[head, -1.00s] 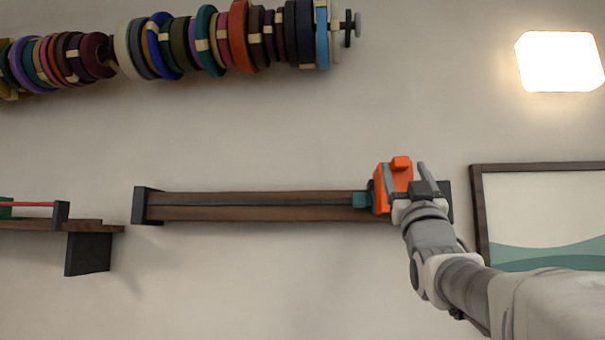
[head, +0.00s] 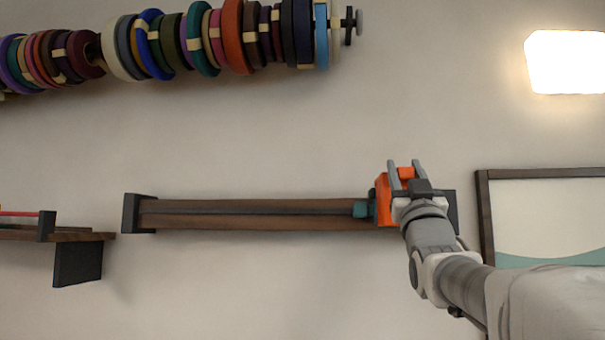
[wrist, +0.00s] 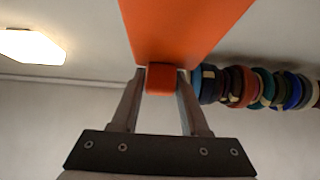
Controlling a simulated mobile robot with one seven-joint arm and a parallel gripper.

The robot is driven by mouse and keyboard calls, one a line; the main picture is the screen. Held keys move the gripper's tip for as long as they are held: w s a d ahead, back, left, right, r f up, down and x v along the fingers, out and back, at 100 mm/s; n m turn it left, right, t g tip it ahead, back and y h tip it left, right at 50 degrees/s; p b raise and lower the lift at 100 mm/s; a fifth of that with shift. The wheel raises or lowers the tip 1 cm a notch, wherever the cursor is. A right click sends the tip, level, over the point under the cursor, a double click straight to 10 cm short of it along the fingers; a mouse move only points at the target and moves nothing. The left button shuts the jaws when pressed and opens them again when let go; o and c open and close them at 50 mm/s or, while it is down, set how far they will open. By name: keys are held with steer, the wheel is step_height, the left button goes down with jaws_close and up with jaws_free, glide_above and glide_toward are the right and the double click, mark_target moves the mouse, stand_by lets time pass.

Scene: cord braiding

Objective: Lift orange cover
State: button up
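The orange cover (head: 383,203) is a block with a small raised tab (head: 406,172), at the right end of a long brown wall rail (head: 250,207). In the wrist view the orange cover (wrist: 185,28) fills the top middle, with its tab (wrist: 161,80) below. My gripper (head: 405,166) is at the cover, with one finger on each side of the tab. In the wrist view my gripper (wrist: 161,85) is open around the tab, its fingers very close to its sides; I cannot tell whether they touch. My gripper hides part of the cover.
A teal piece (head: 361,209) sits on the rail, left of the cover. A rod of coloured rings (head: 200,40) hangs above. A framed picture (head: 545,215) is close on the right; a shelf (head: 60,235) is at left. The wall below the rail is clear.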

jaws_close()
stand_by(1.1)
